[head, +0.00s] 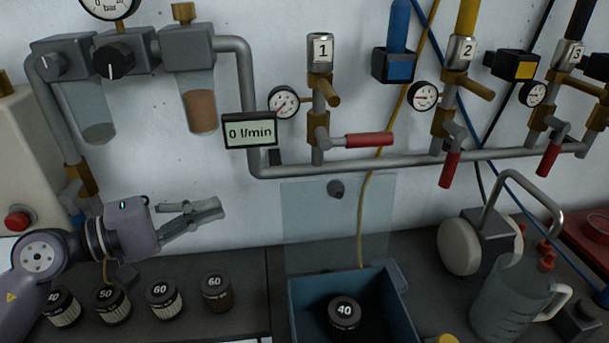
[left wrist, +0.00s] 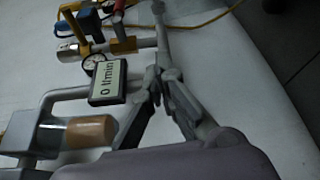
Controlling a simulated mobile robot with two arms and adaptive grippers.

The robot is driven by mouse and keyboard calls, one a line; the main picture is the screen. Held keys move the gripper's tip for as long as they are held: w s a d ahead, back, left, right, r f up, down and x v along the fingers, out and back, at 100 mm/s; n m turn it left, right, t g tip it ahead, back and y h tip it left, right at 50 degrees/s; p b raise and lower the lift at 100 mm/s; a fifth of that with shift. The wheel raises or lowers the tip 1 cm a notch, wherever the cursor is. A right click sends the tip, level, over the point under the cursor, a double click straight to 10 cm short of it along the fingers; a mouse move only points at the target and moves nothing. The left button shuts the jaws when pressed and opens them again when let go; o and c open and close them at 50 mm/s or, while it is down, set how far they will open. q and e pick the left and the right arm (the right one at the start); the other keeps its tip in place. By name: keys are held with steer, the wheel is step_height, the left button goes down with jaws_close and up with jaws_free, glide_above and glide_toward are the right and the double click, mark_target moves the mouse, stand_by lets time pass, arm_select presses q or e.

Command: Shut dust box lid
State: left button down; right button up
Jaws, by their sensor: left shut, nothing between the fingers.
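The dust box (head: 301,312) is an open-topped blue-teal box at the bottom middle of the head view. Its clear lid (head: 318,228) stands raised behind it, in front of the wall, with a dark round knob (head: 336,188) near its top edge. A black filter cartridge marked 40 (head: 344,316) is inside the box. My left gripper (head: 212,208) is shut and empty, left of the lid and apart from it, pointing right above the bench. In the left wrist view the closed fingers (left wrist: 166,78) show with nothing held. My right gripper is not in view.
Several cartridges (head: 216,291) stand in a row on the bench below my left gripper. A flow display (head: 250,131), pipes and red-handled valves (head: 368,140) are on the wall above. A clear jug (head: 512,300) and a grey-white device (head: 470,247) stand to the right.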

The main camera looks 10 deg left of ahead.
arm_select(q)
steer(key=r+p+x, duration=0.1)
steer(key=p+x, duration=0.9)
steer(key=x, duration=0.9)
steer(key=shift+d+f, duration=0.35)
steer(key=shift+d, duration=0.1)
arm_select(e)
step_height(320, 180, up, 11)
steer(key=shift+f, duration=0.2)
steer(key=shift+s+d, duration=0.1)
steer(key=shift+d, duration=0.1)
